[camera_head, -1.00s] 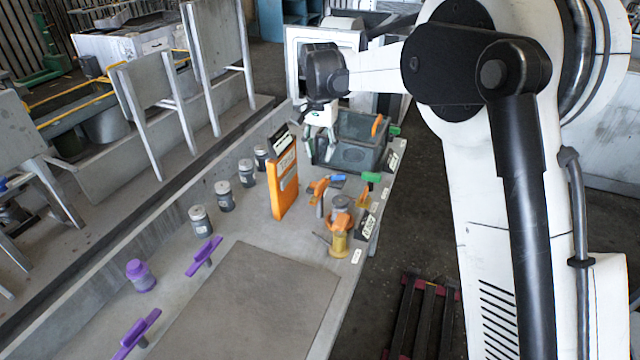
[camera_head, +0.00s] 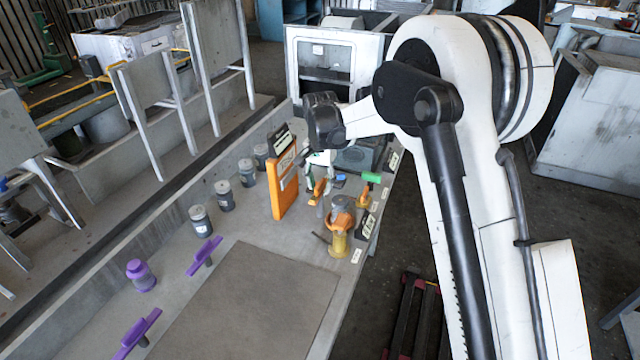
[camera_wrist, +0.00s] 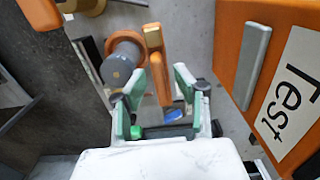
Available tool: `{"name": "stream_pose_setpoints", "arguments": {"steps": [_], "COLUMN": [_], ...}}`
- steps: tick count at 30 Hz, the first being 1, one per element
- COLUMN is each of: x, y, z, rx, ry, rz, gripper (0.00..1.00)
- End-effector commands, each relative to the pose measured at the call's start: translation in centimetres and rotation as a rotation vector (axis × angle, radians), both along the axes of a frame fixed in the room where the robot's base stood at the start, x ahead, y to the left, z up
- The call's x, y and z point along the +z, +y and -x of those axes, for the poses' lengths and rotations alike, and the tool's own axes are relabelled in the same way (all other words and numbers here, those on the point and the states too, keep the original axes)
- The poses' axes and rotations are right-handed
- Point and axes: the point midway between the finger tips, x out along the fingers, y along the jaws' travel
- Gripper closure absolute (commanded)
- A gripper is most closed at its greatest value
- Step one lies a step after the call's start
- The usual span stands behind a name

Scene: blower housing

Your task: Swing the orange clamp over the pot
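The orange clamp (camera_head: 318,188) stands on a grey post between the orange test box and the pot. In the wrist view its orange bar (camera_wrist: 160,72) with a yellow end lies between my fingers. What looks like the pot (camera_head: 341,206) has a grey top and orange body; in the wrist view its grey top (camera_wrist: 117,68) is just left of the clamp bar. The clamp bar is beside the pot, not over it. My gripper (camera_wrist: 161,77) is open, with its green-edged fingers on either side of the bar; contact is not clear. In the head view the fingertips are partly hidden.
The orange test box (camera_head: 284,185) stands close beside my gripper. A yellow base (camera_head: 337,244) lies nearer the camera. Several grey jars (camera_head: 223,196) line the left. The flat plate (camera_head: 250,300) is clear.

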Motion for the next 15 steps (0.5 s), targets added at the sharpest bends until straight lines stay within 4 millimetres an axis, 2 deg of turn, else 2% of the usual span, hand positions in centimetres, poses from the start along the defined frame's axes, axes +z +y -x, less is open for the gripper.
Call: {"name": "stream_pose_setpoints", "arguments": {"steps": [2,9,15], "x": [0.02,0.04,0.04], "y": [0.00,0.00,0.00], "z": [0.00,0.00,0.00], "rx": [0.000,0.000,0.002], "ry": [0.000,0.000,0.000], "rz": [0.000,0.000,0.000], "gripper": [0.71,1.00,1.00]}}
